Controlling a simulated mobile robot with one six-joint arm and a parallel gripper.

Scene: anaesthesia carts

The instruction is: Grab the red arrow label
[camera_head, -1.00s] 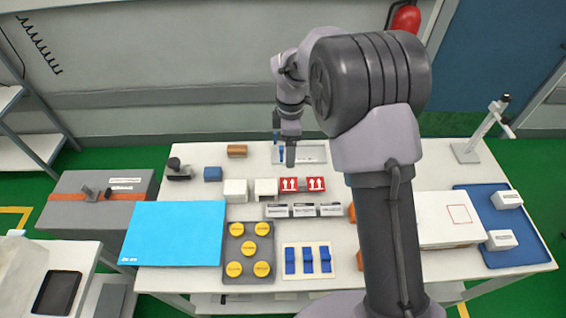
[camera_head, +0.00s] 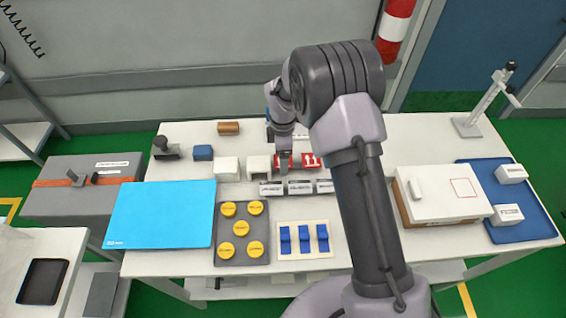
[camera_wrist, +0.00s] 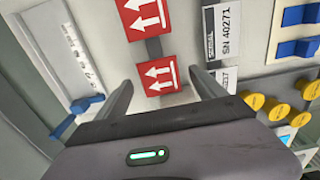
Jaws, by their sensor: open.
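Two red arrow labels with white upward arrows lie on the white table. In the head view, one red arrow label (camera_head: 312,160) is clear, and the other, to its left, is partly hidden by my gripper (camera_head: 284,154). In the wrist view, one red arrow label (camera_wrist: 159,77) shows between the fingertips of my open gripper (camera_wrist: 161,79). The other red arrow label (camera_wrist: 144,17) is farther up in the picture, beyond the fingertips. My gripper is empty, and I cannot tell its exact height above the label.
White serial labels (camera_wrist: 223,32) stand beside the red ones. Near them are white boxes (camera_head: 228,169), a grey plate with yellow knobs (camera_head: 242,235) and a panel of blue switches (camera_head: 303,239). A white box (camera_head: 437,195) lies right of my arm. A blue mat (camera_head: 165,212) is at left.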

